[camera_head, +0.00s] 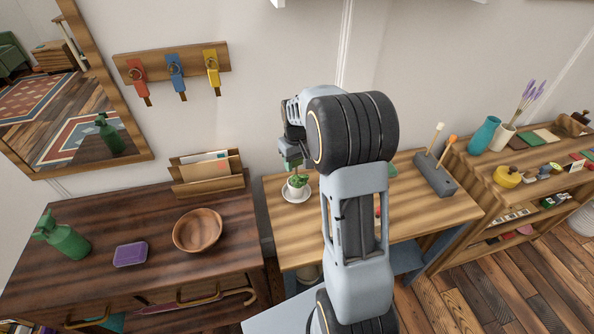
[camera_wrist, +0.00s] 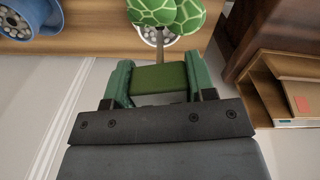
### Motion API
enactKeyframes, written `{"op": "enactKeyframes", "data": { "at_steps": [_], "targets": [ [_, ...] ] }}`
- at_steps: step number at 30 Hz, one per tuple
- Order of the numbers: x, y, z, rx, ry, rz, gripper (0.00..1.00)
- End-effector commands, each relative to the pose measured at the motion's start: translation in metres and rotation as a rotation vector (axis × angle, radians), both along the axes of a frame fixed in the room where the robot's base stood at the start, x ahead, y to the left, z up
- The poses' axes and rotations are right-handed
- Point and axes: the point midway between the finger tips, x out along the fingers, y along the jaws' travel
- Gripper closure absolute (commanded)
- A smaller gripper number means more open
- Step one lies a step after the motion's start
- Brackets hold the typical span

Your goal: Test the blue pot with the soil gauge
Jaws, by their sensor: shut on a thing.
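My gripper (camera_head: 291,150) is above the white potted plant. In the wrist view its green fingers (camera_wrist: 160,78) are shut on the soil gauge (camera_wrist: 162,80), an olive-green block. The gauge's thin grey probe points towards the white pot (camera_wrist: 148,34), which holds pebbles and broad patterned green leaves. I cannot tell whether the probe tip touches the fill. In the head view the plant (camera_head: 298,181) stands on a white saucer (camera_head: 296,196). The blue pot (camera_wrist: 24,24), with pebbles inside, is at the upper left of the wrist view, apart from the gauge. My arm hides it in the head view.
The light wooden table (camera_head: 424,214) carries a grey block (camera_head: 435,178) with upright sticks at its right. A dark desk (camera_head: 166,262) with a wooden bowl (camera_head: 198,231) and letter holder (camera_head: 207,176) stands left. A shelf (camera_head: 487,200) stands right.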

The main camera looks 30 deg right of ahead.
Motion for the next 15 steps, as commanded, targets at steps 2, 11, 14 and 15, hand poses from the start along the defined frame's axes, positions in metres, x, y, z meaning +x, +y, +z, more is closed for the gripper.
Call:
{"op": "enactKeyframes", "data": {
  "at_steps": [2, 11, 14, 15],
  "targets": [
    [0.001, 0.0, 0.015, -0.001, -0.004, 0.0, 0.76],
    [0.0, 0.0, 0.05, 0.0, -0.001, 0.0, 0.76],
    [0.0, 0.0, 0.058, 0.0, 0.0, 0.0, 0.76],
    [0.0, 0.0, 0.06, 0.0, 0.0, 0.0, 0.76]
  ]
}}
